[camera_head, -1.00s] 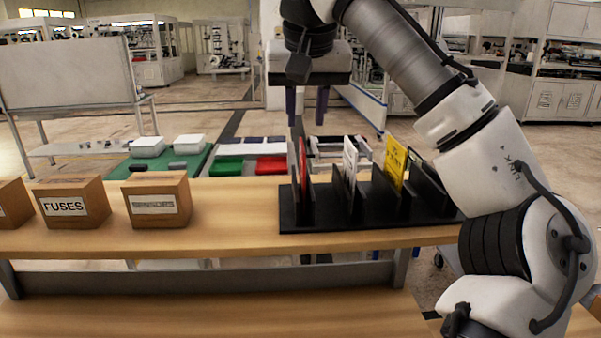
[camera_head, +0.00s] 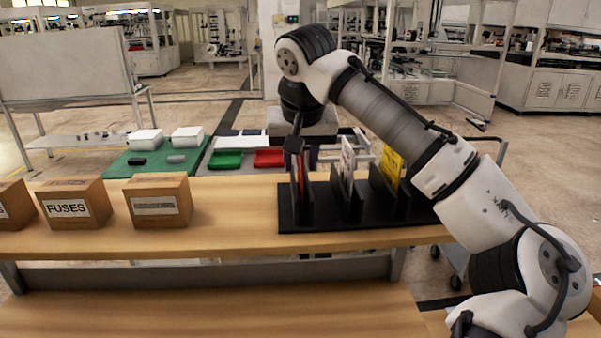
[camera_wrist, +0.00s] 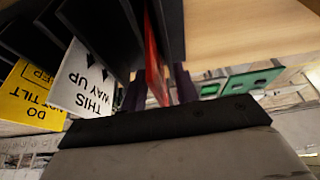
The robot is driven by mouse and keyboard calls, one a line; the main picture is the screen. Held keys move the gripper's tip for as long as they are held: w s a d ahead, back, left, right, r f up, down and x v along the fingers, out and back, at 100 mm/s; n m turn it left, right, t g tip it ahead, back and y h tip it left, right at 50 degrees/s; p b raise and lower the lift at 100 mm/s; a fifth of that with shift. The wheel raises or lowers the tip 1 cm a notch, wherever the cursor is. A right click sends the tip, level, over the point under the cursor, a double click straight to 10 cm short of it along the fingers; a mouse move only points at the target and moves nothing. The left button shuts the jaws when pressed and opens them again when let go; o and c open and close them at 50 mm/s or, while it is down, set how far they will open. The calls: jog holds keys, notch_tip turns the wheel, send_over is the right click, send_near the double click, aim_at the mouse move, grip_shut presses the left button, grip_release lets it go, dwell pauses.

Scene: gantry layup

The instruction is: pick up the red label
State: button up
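The red label (camera_head: 302,172) stands upright, nearly edge-on, in the leftmost slot of the black rack (camera_head: 355,219) on the wooden table. In the wrist view the red label (camera_wrist: 154,60) runs down between the two dark purple fingers of my gripper (camera_wrist: 160,92). One finger is on each side of it, with gaps that look open, so the fingers straddle it rather than clamp it. In the head view my gripper is lowered over the far side of the rack, and its fingers are mostly hidden by the rack and my wrist.
A white "THIS WAY UP" label (camera_wrist: 88,80) and a yellow label (camera_wrist: 30,98) stand in neighbouring slots, close to my gripper. Cardboard boxes, one marked FUSES (camera_head: 72,205) and another unreadable (camera_head: 158,201), stand left on the table. Green (camera_head: 226,159) and red trays (camera_head: 269,158) lie beyond.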

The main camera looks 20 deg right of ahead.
jog(key=shift+c, duration=0.3)
grip_shut()
